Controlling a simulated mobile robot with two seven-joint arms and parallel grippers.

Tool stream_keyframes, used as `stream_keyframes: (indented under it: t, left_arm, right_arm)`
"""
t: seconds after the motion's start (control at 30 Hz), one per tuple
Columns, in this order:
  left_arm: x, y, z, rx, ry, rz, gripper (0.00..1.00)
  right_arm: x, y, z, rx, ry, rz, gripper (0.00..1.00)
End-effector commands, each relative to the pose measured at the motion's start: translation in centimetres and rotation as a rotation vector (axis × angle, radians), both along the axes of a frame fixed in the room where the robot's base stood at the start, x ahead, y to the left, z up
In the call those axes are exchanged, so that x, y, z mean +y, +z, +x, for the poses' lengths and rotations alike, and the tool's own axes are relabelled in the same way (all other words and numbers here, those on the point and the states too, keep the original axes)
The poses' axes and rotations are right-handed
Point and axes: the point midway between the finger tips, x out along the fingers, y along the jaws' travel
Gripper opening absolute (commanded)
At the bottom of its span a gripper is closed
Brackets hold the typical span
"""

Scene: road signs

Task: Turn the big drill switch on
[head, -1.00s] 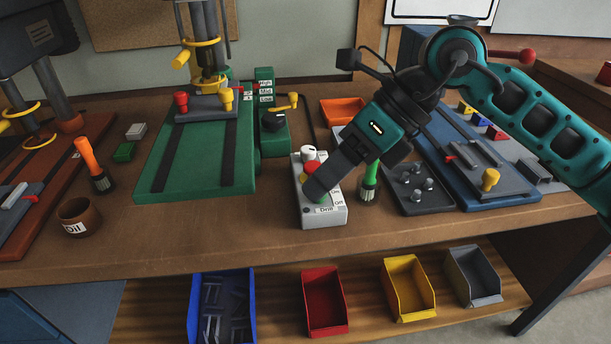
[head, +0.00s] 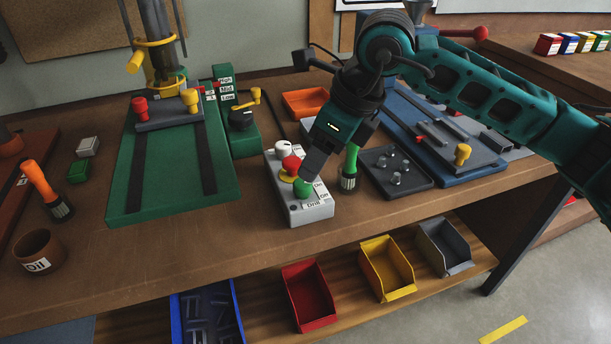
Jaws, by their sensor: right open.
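The grey drill switch box (head: 312,211) sits near the front edge of the workbench, with a label reading Drill, On and Off. On its top are a white knob (head: 283,147), a red button (head: 290,163) on a yellow base and a green button (head: 304,187). My right gripper (head: 308,177) comes down from the upper right, open, with its finger tips at the green button; I cannot tell whether they touch it. The green drill press (head: 125,170) stands behind and to the left of the box. My left gripper is not in view.
A green-handled brush (head: 350,165) stands close to the right of the box. A dark tray (head: 412,181) and a blue machine base (head: 485,169) lie further right. An oil pot (head: 38,252) and an orange-handled brush (head: 42,185) are at left. Coloured bins, including a red one (head: 310,297), sit below.

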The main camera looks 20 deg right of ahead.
Motion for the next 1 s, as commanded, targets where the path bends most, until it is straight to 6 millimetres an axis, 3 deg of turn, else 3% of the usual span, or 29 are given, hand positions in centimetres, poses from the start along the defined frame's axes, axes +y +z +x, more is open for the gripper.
stream_keyframes:
  t: [0.1, 0.3, 0.73, 1.0]
  left_arm:
    - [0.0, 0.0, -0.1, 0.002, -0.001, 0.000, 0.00]
    - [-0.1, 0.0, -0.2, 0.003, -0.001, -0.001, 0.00]
    - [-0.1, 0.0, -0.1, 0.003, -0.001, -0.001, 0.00]
    - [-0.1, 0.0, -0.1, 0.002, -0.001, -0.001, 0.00]
  right_arm:
    - [0.7, -2.3, 0.6, 0.004, 0.001, 0.000, 0.60]
    - [1.5, -4.9, 1.4, 0.002, 0.000, 0.001, 0.60]
    - [1.8, -5.9, 1.6, 0.000, 0.001, 0.001, 0.60]
    - [1.8, -5.8, 1.6, 0.000, 0.000, 0.001, 0.35]
